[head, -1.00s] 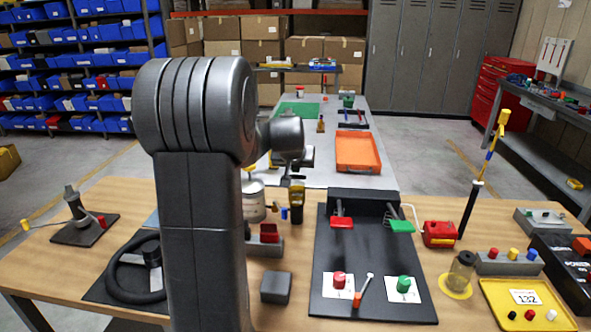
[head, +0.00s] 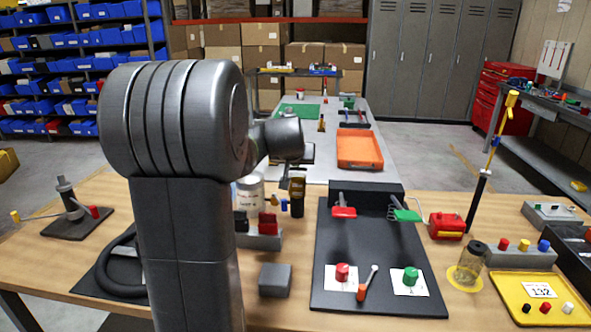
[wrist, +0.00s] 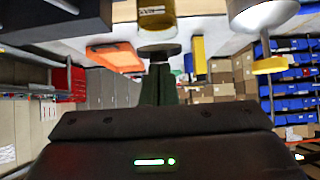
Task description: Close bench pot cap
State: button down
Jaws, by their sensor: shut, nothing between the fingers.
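A white pot (head: 250,192) with a printed label stands at the bench's back edge, partly behind my arm. A tan and dark pot-like thing (head: 297,204) stands just right of it. In the wrist view, which is upside down, a gold-brown body (wrist: 157,12) with a dark disc (wrist: 158,49) lies just past my fingertips. The pale rounded pot (wrist: 262,12) is off to the right, with a yellow part. I cannot tell for certain which is the bench pot or how its cap sits. My gripper (wrist: 160,70) is shut and empty; my arm hides it in the head view.
A black panel (head: 335,270) with red and green buttons lies right of my arm. A grey block (head: 275,280), a glass jar (head: 470,262) and a yellow tray (head: 503,284) are on the bench. An orange tray (head: 359,149) lies on the table behind.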

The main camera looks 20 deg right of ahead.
jog(key=f+t+b, duration=0.1)
jog(key=b, duration=0.5)
jog(key=s+f+t+h+b, duration=0.1)
jog(key=f+b, duration=0.1)
jog(key=b, duration=0.5)
jog(key=a+f+t+h+b, duration=0.1)
jog(key=t+b, duration=0.1)
jog(key=b, duration=0.5)
jog(key=shift+s+f, duration=0.2)
jog(key=shift+s, duration=0.2)
jog(key=shift+f+h+b, duration=0.1)
jog(key=shift+h+b, duration=0.2)
jog(key=shift+b, duration=0.5)
jog(key=b, duration=0.2)
jog(key=shift+s+b, duration=0.1)
jog(key=shift+b, duration=0.2)
jog(key=shift+t, duration=0.3)
jog(key=s+a+r+p, duration=0.4)
jog(key=s+a+r, duration=0.1)
jog(key=s, duration=0.3)
jog(key=shift+s+r, duration=0.15)
jog(key=shift+r, duration=0.65)
